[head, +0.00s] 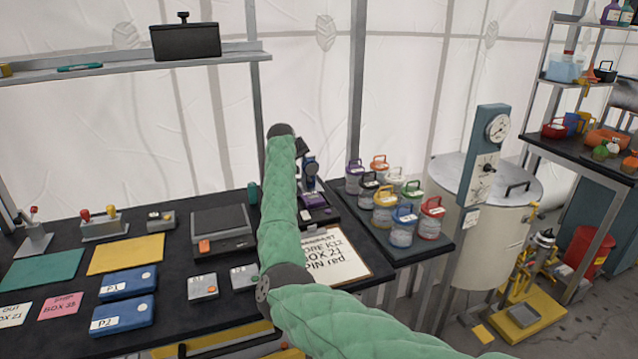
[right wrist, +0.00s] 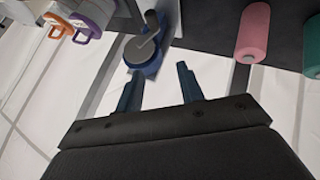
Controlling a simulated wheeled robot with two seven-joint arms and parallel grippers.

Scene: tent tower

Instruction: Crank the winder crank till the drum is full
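The winder shows in the right wrist view as a grey round disc (right wrist: 140,48) with a grey crank arm (right wrist: 148,28) across it, on a blue base (right wrist: 152,66). In the head view a small dark blue device (head: 311,168), which seems to be the winder, stands at the back of the bench, partly beside my green-sleeved right arm. My right gripper (right wrist: 159,88) has its two fingers apart with nothing between them, just short of the disc. How full the drum is cannot be told. My left gripper is in neither view.
A pink roll (right wrist: 254,32) and a teal roll (right wrist: 312,45) lie beside the winder. Several lidded jars (head: 385,205) stand right of it. A shelf with a black box (head: 185,42) hangs above left.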

